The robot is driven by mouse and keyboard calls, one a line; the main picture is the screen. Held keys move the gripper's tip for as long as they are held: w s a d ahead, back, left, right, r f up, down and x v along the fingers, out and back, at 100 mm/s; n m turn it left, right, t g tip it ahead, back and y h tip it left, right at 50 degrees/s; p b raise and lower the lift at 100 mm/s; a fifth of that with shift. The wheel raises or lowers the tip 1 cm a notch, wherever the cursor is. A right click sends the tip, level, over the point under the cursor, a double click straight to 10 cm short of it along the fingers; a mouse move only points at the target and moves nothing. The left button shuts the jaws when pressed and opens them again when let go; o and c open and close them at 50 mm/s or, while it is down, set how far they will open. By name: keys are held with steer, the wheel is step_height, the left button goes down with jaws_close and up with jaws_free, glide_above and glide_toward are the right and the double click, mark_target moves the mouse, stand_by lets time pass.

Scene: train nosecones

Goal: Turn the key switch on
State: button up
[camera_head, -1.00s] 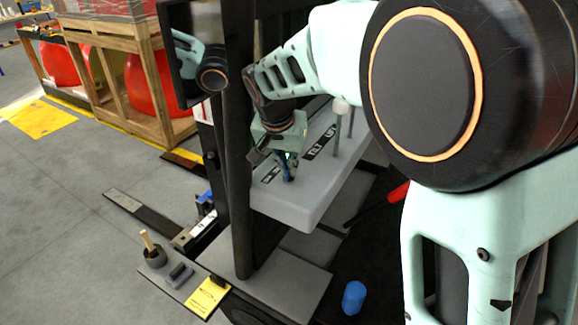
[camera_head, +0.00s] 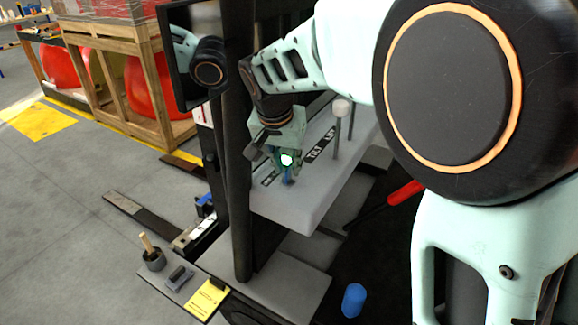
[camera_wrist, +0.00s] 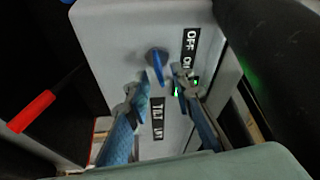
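The key switch (camera_wrist: 157,64) is a blue key with a round base on a pale grey control panel (camera_wrist: 105,30), beside a black OFF/ON label (camera_wrist: 190,48). In the head view the key (camera_head: 288,181) shows as a small blue piece below my gripper (camera_head: 287,165). In the wrist view my gripper (camera_wrist: 159,86) is open, with one blue-grey finger on each side. The key is just beyond the fingertips, roughly between them. I see no clear contact. A small green light shows near the right fingertip.
Levers (camera_head: 340,120) stand on the panel behind my gripper, near the TILT and LIFT labels. A dark upright post (camera_head: 238,150) stands close to its left. A red handle (camera_head: 405,193) lies to the right. A blue cylinder (camera_head: 354,299) sits below.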

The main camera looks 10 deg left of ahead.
steer(key=v, duration=1)
steer(key=shift+w+r, duration=0.1)
steer(key=shift+r, duration=0.05)
